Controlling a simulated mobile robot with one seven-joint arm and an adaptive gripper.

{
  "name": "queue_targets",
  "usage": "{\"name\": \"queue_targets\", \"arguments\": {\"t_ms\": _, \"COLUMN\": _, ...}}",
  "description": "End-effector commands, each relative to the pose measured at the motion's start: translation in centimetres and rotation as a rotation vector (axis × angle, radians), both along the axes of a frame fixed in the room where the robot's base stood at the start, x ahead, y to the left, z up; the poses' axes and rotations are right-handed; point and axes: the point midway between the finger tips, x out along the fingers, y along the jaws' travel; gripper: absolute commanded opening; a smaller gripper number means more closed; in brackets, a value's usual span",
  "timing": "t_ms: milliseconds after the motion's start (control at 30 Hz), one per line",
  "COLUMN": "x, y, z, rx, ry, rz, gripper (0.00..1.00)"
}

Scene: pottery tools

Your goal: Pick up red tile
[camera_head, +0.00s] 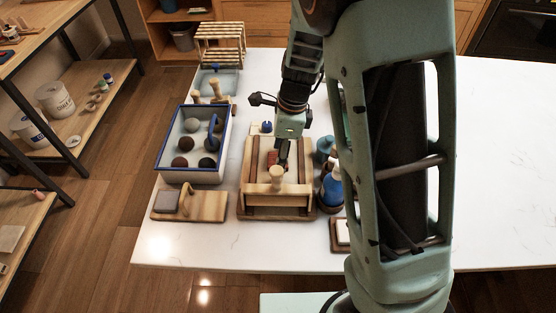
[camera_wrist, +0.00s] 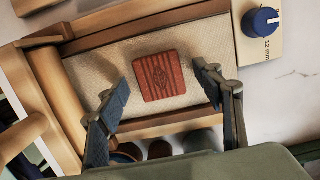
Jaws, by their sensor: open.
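In the head view the tile (camera_head: 271,157) shows only in part beside my gripper (camera_head: 282,160), which hangs over the wooden frame (camera_head: 248,190).
A blue knob (camera_wrist: 265,22) stands at the frame's corner. A blue-rimmed tray (camera_head: 160,148) of balls stands left; a wooden board (camera_head: 210,207) lies front left. Blue bottles (camera_head: 331,187) stand close right. The table's front left (camera_head: 190,248) is clear.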

Motion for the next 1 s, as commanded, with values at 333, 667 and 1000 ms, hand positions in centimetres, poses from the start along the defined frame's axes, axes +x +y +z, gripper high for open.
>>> {"name": "queue_targets", "arguments": {"t_ms": 333, "x": 0.0, "y": 0.0, "z": 0.0, "rx": 0.000, "ry": 0.000, "rz": 0.000, "gripper": 0.27}}
{"name": "queue_targets", "arguments": {"t_ms": 667, "x": 0.0, "y": 0.0, "z": 0.2, "rx": 0.000, "ry": -0.001, "rz": 0.000, "gripper": 0.14}}
{"name": "queue_targets", "arguments": {"t_ms": 1000, "x": 0.1, "y": 0.0, "z": 5.4, "rx": 0.002, "ry": -0.005, "rz": 0.001, "gripper": 0.14}}
